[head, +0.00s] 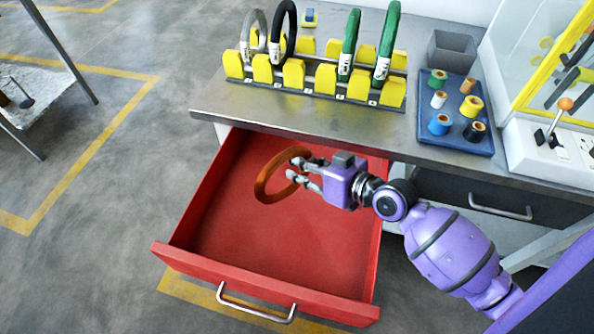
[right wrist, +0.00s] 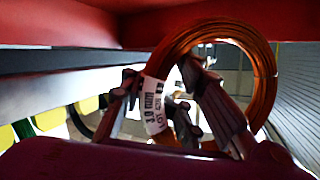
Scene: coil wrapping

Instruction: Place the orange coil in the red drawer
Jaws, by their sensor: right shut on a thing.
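The orange coil (head: 267,180) is held by my right gripper (head: 293,169) over the open red drawer (head: 270,238). The gripper is shut on the coil's right side, and the ring stands tilted. I cannot tell whether the coil touches the drawer floor. In the right wrist view the coil (right wrist: 264,75) fills the upper middle, with a white printed label (right wrist: 155,105) on its left side. The fingers of my right gripper (right wrist: 165,80) show around that side. The drawer is pulled out below the metal worktop and looks empty otherwise. My left gripper is not in view.
A yellow rack (head: 310,80) on the worktop (head: 300,115) holds grey, black and green coils. A blue tray (head: 470,148) with several spools and a grey bin (head: 450,50) stand to its right. A closed dark drawer (head: 450,190) is right of the red one.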

